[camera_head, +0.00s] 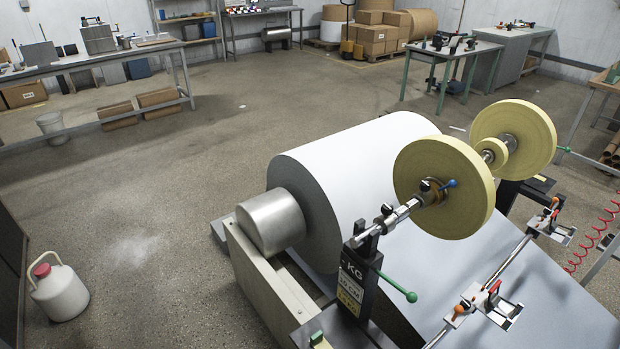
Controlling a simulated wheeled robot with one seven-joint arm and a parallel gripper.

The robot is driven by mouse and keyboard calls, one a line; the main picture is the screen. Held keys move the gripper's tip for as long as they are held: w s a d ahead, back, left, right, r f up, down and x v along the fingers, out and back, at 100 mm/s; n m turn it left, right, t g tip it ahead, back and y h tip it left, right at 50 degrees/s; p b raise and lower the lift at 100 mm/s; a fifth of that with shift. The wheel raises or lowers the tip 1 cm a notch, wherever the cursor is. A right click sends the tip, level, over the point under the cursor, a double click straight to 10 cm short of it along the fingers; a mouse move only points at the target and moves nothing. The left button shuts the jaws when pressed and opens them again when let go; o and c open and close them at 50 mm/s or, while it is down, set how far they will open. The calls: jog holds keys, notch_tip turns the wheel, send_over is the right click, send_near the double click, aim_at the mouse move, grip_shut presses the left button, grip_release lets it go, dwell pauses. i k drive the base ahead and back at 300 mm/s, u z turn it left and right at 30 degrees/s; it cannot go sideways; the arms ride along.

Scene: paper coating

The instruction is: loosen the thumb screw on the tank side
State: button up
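A coating machine carries a large white paper roll (335,175) with a steel roller end (270,222) on its left. Above the roll, a shaft (368,235) holds yellow tape rolls (445,190). Small dark knobs sit on this shaft, one at the near collar (387,209) and one by the roll hub (425,185). A blue-tipped lever (451,183) stands beside the hub. I cannot tell which of these, if any, is the thumb screw on the tank side. No tank is clearly recognisable on the machine. My gripper is not in view.
A green-knobbed lever (411,297) sticks out from the black bracket (352,285). Clamps (494,302) sit on a rod over the paper sheet. A white jug (58,290) stands on the floor at left. The floor left of the machine is mostly clear.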

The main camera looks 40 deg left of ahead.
aim_at(424, 186)
jog(key=u, duration=0.7)
jog(key=i, duration=0.55)
